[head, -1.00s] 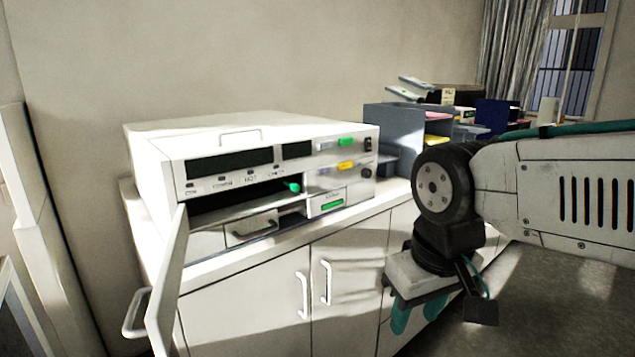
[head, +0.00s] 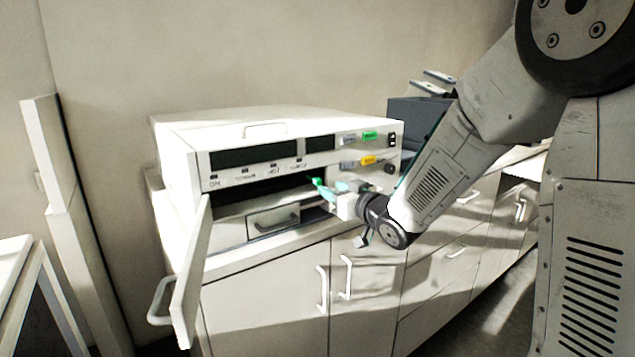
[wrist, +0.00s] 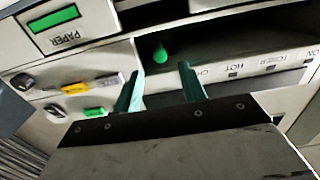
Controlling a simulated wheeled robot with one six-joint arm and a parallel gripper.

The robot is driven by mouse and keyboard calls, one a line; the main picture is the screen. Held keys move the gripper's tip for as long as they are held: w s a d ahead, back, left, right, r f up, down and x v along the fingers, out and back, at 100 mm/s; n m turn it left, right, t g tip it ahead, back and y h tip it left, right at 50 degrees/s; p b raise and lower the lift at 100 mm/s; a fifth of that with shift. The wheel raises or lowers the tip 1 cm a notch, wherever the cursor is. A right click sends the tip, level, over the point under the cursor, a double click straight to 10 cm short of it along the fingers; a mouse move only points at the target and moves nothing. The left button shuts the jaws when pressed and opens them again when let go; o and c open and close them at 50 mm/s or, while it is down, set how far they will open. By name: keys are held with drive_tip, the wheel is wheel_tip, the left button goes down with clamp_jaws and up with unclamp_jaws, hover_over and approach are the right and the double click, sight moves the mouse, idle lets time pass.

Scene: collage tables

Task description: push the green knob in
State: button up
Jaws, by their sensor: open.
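The green knob (head: 318,182) sticks out at the right end of the dark open slot in the front of the white machine (head: 215,195). It also shows in the wrist view (wrist: 160,54), beyond and between my fingertips. My gripper (head: 335,190) is in front of the machine, just right of the knob in the head view. In the wrist view its two teal fingers (wrist: 158,88) are spread apart with nothing between them. The knob looks apart from the fingers, but the exact gap is hard to tell.
The machine's flap door (head: 192,275) hangs open at the left. A drawer with a handle (head: 273,221) sits below the slot. Green (head: 370,136) and yellow (head: 368,160) buttons are on the right panel. A green-labelled PAPER panel (wrist: 62,25) shows in the wrist view. White cabinets (head: 265,300) stand below.

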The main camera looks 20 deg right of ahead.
sight(319, 182)
drive_tip(key=x, duration=0.7)
drive_tip(key=shift+w+a, duration=0.1)
drive_tip(key=shift+w, duration=0.2)
